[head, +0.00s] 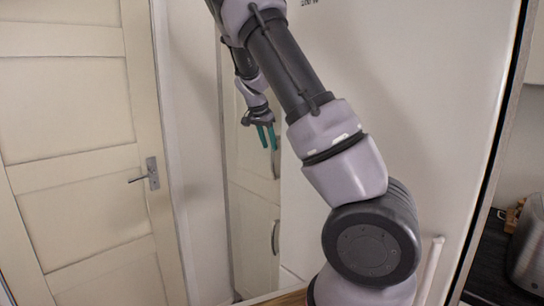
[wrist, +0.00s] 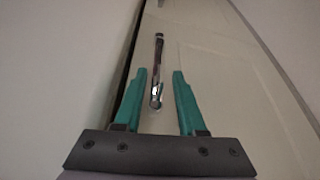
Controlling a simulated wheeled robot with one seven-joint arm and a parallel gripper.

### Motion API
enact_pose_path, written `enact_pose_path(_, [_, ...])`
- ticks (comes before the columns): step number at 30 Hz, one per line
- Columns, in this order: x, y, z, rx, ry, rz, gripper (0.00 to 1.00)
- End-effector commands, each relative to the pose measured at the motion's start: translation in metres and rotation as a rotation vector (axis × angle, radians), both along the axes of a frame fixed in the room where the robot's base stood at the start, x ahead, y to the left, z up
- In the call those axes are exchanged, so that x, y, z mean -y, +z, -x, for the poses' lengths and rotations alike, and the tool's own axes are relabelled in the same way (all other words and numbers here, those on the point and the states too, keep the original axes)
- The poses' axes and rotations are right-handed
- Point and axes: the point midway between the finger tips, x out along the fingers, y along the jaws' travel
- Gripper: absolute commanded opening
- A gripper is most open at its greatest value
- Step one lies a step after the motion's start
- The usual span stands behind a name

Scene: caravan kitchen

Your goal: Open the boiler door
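A narrow cream cabinet stands beside the tall white panel in the head view. Its upper door (head: 244,165), which I take for the boiler door, looks closed. A slim metal handle (head: 275,165) is on this door near its right edge. My gripper (head: 266,137) is in front of the upper door, fingers pointing down and open. In the wrist view the handle (wrist: 157,70) runs lengthwise, and its near end appears between the teal fingertips (wrist: 159,74). The fingers are apart with nothing gripped. I cannot tell how far they are from the handle.
A lower door (head: 250,230) with its own handle (head: 275,237) is below. A panelled cream door (head: 75,150) with a lever handle (head: 145,178) is at left. The tall white panel (head: 430,110) is close on the right of the cabinet. A dark counter (head: 487,265) is at far right.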

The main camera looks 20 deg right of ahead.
Motion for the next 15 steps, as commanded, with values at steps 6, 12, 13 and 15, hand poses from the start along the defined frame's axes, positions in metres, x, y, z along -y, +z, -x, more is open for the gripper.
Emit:
enact_pose_path(6, [0.013,-0.036,-0.007,-0.002,-0.002,0.001,0.40])
enact_pose_path(12, [0.018,-0.051,-0.011,0.000,-0.001,0.000,0.40])
enact_pose_path(13, [0.018,-0.052,-0.012,0.001,-0.001,-0.001,0.40])
enact_pose_path(15, [0.019,-0.053,-0.012,0.001,0.000,0.000,0.40])
